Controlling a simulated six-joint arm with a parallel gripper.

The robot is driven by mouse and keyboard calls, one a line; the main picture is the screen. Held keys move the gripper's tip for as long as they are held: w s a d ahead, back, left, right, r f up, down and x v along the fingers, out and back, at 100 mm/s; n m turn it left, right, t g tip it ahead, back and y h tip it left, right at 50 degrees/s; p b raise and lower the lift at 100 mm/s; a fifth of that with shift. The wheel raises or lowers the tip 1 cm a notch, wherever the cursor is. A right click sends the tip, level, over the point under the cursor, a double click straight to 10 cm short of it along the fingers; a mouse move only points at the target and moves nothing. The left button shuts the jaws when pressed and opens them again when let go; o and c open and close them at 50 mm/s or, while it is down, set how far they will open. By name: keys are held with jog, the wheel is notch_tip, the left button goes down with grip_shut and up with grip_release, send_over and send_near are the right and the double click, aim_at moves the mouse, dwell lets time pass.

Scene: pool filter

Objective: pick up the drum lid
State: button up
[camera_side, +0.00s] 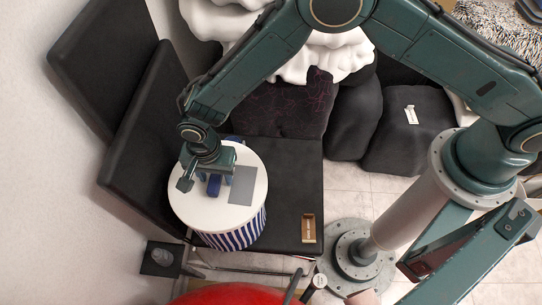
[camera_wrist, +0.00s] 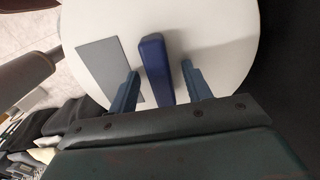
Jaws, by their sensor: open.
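The drum lid (camera_side: 188,206) is a white round disc on top of a blue-and-white striped drum (camera_side: 232,238). A blue bar-shaped handle (camera_side: 214,185) stands on the lid; in the wrist view the handle (camera_wrist: 155,62) runs up from between the fingers. A flat grey rectangle (camera_side: 243,186) lies on the lid beside it. My gripper (camera_wrist: 159,75) is open, with one finger on each side of the handle and gaps on both sides. In the side view my gripper (camera_side: 202,183) is low over the lid and hides part of it. Whether the fingers touch the lid cannot be told.
The drum stands on a black seat (camera_side: 290,180) with black back cushions (camera_side: 140,120) at the left. A small brown box (camera_side: 308,228) lies to the right of the drum. A red round object (camera_side: 230,295) is at the bottom edge. White fabric (camera_side: 320,62) lies behind.

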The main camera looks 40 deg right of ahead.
aim_at(215, 176)
jog(key=shift+f, duration=0.15)
grip_shut()
dwell(0.4)
notch_tip(215, 176, up, 20)
dwell(0.7)
dwell(0.5)
